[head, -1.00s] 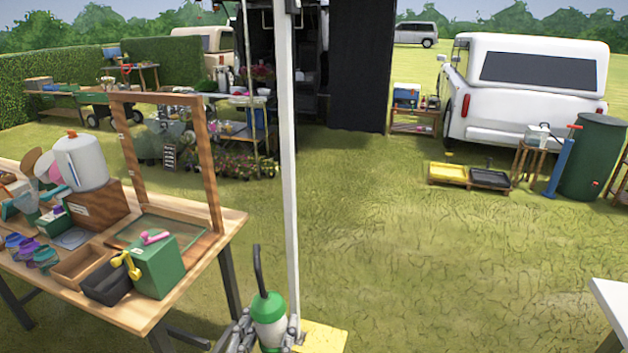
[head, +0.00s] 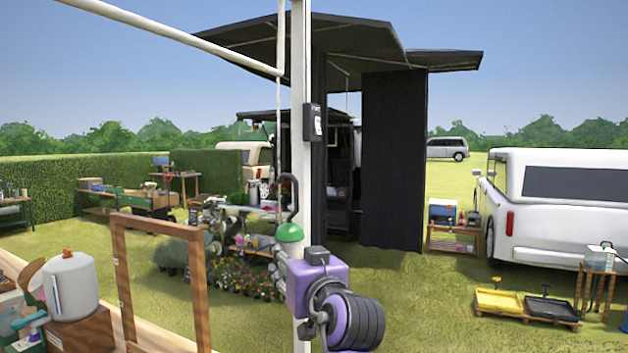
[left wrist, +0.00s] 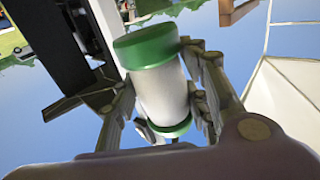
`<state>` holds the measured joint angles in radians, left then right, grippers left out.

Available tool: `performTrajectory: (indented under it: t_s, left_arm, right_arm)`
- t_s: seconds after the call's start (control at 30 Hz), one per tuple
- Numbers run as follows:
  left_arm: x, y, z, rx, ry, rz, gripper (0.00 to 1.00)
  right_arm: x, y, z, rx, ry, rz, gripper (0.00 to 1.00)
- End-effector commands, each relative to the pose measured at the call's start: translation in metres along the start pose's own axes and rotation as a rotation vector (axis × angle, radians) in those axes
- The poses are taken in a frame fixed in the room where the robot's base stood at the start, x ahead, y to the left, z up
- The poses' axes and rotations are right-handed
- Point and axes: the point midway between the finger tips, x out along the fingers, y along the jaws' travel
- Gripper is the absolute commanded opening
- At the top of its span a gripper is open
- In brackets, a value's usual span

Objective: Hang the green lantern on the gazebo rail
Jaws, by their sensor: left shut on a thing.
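The green lantern (head: 290,233) has a green cap and a dark hooked handle that stands up above it. My left gripper (head: 283,262) is shut on it, mostly hidden behind my purple wrist in the head view. In the left wrist view the lantern's white body (left wrist: 163,95) with green ends sits between the two fingers. The gazebo rail (head: 170,32) is a white bar crossing the upper left to the white post (head: 301,150). The lantern is upright beside the post, with its hook below the rail and apart from it. My right gripper is out of view.
A small dark box (head: 312,122) is fixed on the post. Grass at right is mostly open, with yellow and black trays (head: 499,302) near a white vehicle (head: 565,200).

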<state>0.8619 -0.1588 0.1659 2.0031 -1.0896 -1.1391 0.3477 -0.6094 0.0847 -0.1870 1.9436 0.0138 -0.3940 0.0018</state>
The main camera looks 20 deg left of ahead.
Motion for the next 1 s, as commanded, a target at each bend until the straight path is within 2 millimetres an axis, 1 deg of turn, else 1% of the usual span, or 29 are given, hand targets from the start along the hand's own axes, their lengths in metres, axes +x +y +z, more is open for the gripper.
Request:
performTrajectory:
  t_s: [0.03, 0.13, 0.17, 0.2, 0.23, 0.27, 0.3, 0.4, 0.5, 0.6, 0.7, 0.83, 1.0]
  left_arm:
    - [0.003, 0.004, -0.029, -0.006, 0.007, -0.037, 0.06]
    - [0.006, 0.007, -0.076, -0.001, 0.004, -0.123, 0.06]
    - [0.005, 0.007, -0.091, 0.0, 0.002, -0.148, 0.06]
    - [0.003, 0.008, -0.112, 0.002, 0.002, -0.179, 0.06]
    - [0.001, 0.008, -0.128, 0.003, 0.001, -0.201, 0.06]
    - [-0.003, 0.008, -0.143, 0.006, 0.0, -0.222, 0.06]
    - [-0.009, 0.009, -0.164, 0.008, -0.001, -0.246, 0.06]
    - [-0.028, 0.009, -0.209, 0.014, -0.005, -0.292, 0.06]
    - [-0.049, 0.009, -0.242, 0.019, -0.008, -0.314, 0.06]
    - [-0.064, 0.009, -0.263, 0.024, -0.01, -0.325, 0.06]
    - [-0.072, 0.008, -0.274, 0.026, -0.011, -0.329, 0.06]
    - [-0.073, 0.006, -0.277, 0.029, -0.012, -0.331, 0.06]
    - [-0.065, -0.001, -0.276, 0.028, -0.012, -0.331, 0.06]
  right_arm:
    - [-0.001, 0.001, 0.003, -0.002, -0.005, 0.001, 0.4]
    - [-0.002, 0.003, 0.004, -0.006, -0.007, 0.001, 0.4]
    - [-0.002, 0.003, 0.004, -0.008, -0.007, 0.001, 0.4]
    - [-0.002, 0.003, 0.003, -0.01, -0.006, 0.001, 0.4]
    - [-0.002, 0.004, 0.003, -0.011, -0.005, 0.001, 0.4]
    - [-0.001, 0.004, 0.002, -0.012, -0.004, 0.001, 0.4]
    - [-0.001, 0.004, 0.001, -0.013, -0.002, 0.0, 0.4]
    - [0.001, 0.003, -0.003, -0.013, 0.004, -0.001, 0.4]
    - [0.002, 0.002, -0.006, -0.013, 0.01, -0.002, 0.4]
    - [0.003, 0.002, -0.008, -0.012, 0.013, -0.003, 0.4]
    - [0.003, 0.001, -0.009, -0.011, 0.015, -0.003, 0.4]
    - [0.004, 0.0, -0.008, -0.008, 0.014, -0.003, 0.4]
    - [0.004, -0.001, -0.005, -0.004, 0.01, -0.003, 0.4]
